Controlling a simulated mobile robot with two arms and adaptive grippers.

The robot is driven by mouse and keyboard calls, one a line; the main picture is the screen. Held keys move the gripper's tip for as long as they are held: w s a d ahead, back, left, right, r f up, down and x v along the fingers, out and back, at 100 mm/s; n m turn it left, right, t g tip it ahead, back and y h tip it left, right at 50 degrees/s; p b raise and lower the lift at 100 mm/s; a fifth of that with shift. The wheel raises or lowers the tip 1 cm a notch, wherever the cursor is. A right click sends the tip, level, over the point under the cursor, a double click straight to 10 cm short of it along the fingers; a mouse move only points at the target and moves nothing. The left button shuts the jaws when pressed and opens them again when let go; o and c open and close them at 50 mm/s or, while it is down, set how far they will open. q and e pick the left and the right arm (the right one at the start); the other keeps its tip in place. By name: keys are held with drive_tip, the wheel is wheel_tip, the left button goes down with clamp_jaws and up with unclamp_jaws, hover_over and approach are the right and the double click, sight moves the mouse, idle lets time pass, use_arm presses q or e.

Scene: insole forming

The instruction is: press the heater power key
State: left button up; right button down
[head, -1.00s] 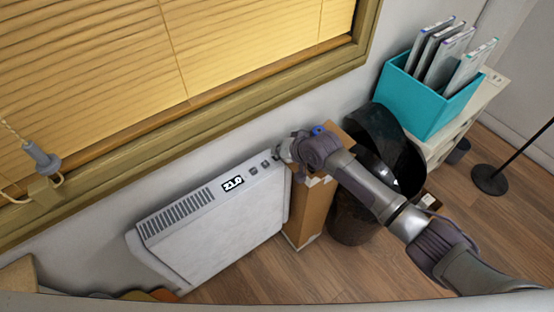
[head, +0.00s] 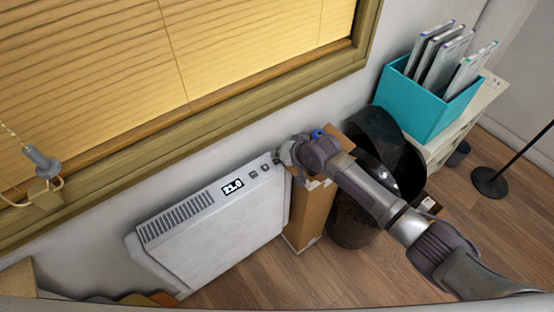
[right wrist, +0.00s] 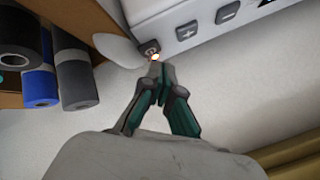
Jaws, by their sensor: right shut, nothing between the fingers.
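The white heater (head: 235,230) stands below the window, with a lit display (head: 232,187) and small grey keys on its top panel. My right gripper (right wrist: 157,72) is shut and empty, its fingertips pointing at the power key (right wrist: 150,47). The tips are very close to this key's lower edge, where a small yellow-orange spot shows. I cannot tell whether they touch it. The plus key (right wrist: 187,30) and the minus key (right wrist: 228,12) lie to the right of it. In the head view the right gripper (head: 283,154) is over the heater's right end. My left gripper is out of view.
A cardboard box (head: 308,215) with rolls (right wrist: 77,80) in it stands right beside the heater. A black bin (head: 350,218) is next to it. A teal file box (head: 425,105) sits on a white cabinet. The windowsill and wall are close behind the heater.

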sight(278, 161)
idle(0.3)
drive_tip(key=shift+f, duration=0.45)
drive_tip(key=shift+f, duration=0.15)
idle(0.5)
drive_tip(key=shift+r+p, duration=0.6)
drive_tip(key=shift+r, duration=0.05)
wheel_tip(278, 161, up, 6)
drive_tip(key=p, duration=0.6)
